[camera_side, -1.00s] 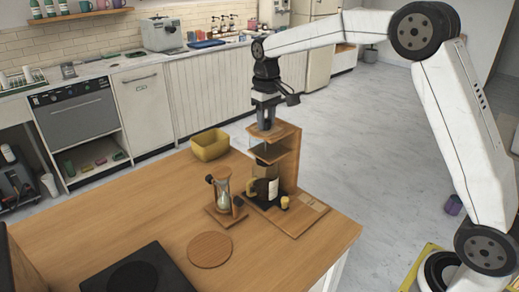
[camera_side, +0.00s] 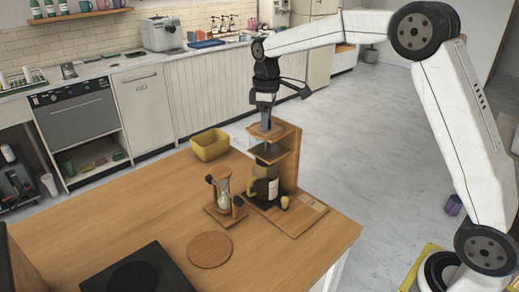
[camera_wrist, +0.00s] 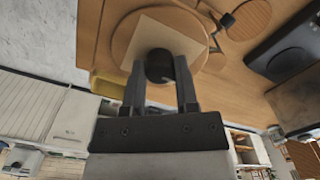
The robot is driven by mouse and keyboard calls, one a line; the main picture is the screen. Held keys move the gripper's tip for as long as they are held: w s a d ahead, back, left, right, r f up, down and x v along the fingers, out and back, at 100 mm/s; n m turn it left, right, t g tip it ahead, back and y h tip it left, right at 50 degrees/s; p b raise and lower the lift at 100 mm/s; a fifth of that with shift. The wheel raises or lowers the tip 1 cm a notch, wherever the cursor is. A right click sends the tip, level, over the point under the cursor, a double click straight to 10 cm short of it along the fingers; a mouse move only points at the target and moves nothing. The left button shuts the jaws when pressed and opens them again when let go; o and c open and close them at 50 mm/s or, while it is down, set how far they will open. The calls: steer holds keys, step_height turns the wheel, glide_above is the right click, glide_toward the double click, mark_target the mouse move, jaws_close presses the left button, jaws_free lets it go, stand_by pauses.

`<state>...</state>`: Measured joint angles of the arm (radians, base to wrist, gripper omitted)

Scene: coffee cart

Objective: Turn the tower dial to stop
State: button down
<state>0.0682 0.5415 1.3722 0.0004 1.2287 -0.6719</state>
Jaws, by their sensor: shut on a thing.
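The wooden tower (camera_side: 287,165) stands on the counter, with a dark glass carafe (camera_side: 264,188) low inside it. My gripper (camera_side: 266,124) points straight down at the top of the tower. In the wrist view my gripper (camera_wrist: 160,72) has its two fingers on either side of a round black dial (camera_wrist: 159,65), shut on it. Under the dial are a pale square and a round wooden piece. The dial is hidden by my fingers in the side view, and I cannot read any stop mark.
A sand-timer-like glass in a wooden stand (camera_side: 223,197) is just left of the tower. A yellow bin (camera_side: 210,145) is behind it. A round wooden mat (camera_side: 209,249) and a black hot plate (camera_side: 140,272) lie nearer the front. The counter's left middle is clear.

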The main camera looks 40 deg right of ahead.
steer(key=shift+r, duration=0.1)
steer(key=shift+c, duration=1.8)
jaws_free()
steer(key=shift+r, duration=3.9)
steer(key=shift+f, duration=0.1)
steer(key=shift+s+a+f+m+t, duration=0.3)
steer(key=shift+s+a+f+m, duration=0.1)
steer(key=shift+s+f, duration=0.2)
steer(key=s+a+f+m+t, duration=0.2)
steer(key=s+f+m, duration=0.4)
steer(key=s+f, duration=1.2)
steer(key=s, duration=0.4)
steer(key=shift+s+a+f, duration=0.2)
steer(key=shift+s+a, duration=0.1)
steer(key=shift+a, duration=0.05)
